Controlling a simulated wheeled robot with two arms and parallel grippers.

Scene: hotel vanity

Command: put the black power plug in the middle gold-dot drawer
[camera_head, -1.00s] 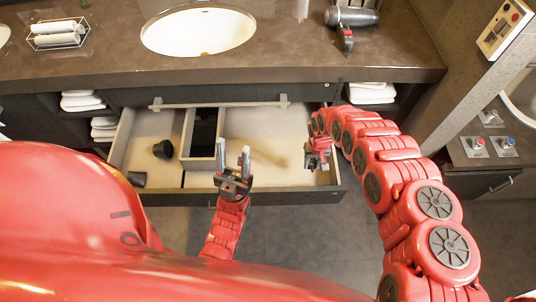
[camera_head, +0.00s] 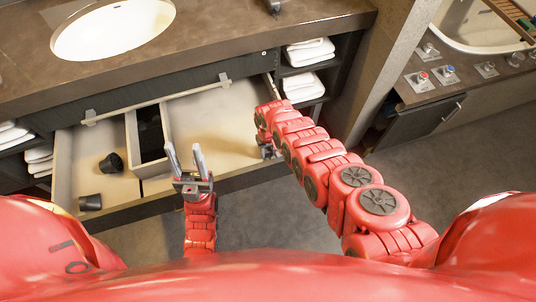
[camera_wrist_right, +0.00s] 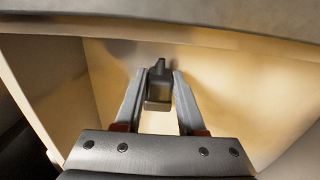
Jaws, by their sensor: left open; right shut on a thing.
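The drawer (camera_head: 205,120) under the counter is pulled open. Its wide right compartment looks bare, and a narrow dark box (camera_head: 150,140) stands left of it. My right gripper (camera_head: 267,150) is over the drawer's right part. In the right wrist view it is shut on the black power plug (camera_wrist_right: 159,84), held between its fingertips above the pale drawer floor (camera_wrist_right: 215,85). The plug is mostly hidden by my arm in the head view. My left gripper (camera_head: 186,158) is open and empty, fingers up, at the drawer's front edge. No gold dot is clear.
Two black round objects, one (camera_head: 111,163) and another (camera_head: 90,202), lie in the drawer's left part. Folded towels (camera_head: 305,70) fill shelves beside the drawer. A sink (camera_head: 110,28) is set in the counter above. The floor right of my right arm is clear.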

